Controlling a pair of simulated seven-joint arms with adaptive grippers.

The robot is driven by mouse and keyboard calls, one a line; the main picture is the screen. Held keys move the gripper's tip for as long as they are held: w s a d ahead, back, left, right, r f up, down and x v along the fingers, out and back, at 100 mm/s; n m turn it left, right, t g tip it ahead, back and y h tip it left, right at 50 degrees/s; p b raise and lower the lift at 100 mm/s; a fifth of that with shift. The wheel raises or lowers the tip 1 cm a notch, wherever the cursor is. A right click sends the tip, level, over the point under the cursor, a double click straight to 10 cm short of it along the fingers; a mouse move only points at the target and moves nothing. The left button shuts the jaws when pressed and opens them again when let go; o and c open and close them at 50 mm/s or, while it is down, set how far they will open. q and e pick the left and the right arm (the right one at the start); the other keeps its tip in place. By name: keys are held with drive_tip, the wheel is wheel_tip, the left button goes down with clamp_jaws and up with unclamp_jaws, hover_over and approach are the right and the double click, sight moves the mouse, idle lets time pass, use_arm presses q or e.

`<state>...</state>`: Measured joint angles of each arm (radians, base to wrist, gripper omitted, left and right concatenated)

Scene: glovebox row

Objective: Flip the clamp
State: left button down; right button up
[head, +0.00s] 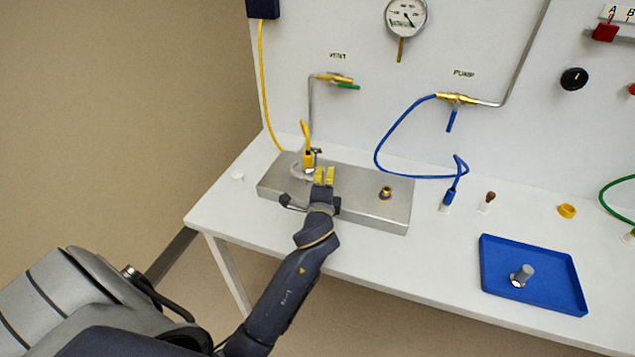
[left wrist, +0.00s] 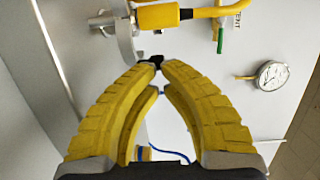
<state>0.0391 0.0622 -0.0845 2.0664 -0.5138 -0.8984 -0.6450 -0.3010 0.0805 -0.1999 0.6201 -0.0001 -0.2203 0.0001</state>
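A small clamp (head: 316,151) with a dark tip stands at the yellow-hose end of the steel block (head: 360,200). In the left wrist view the clamp's black tip (left wrist: 151,59) shows just beyond my fingertips, and a grey curved part lies behind it. I cannot tell whether fingers and clamp touch. A yellow connector (head: 308,160) stands beside the clamp and also shows in the left wrist view (left wrist: 160,17). My left gripper (head: 325,170) is over the block, its yellow fingers brought together at the tips, with no held thing visible. My right gripper is out of view.
A brass port (head: 385,192) is on the block's right half. A blue hose (head: 378,140) hangs from the pump valve. A blue tray (head: 500,278) with a metal cylinder (head: 523,275) lies at the right. The bench (head: 430,260) front between block and tray is clear.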

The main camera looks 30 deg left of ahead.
use_arm(q)
drive_tip(key=shift+w+y, duration=0.15)
drive_tip(key=shift+y, duration=0.15)
drive_tip(key=shift+w+a, duration=0.2)
drive_tip(key=shift+w, duration=0.5)
drive_tip(key=shift+x, duration=0.95)
drive_tip(key=shift+w+a, duration=0.1)
drive_tip(key=shift+w, duration=0.05)
drive_tip(key=v, duration=1.2)
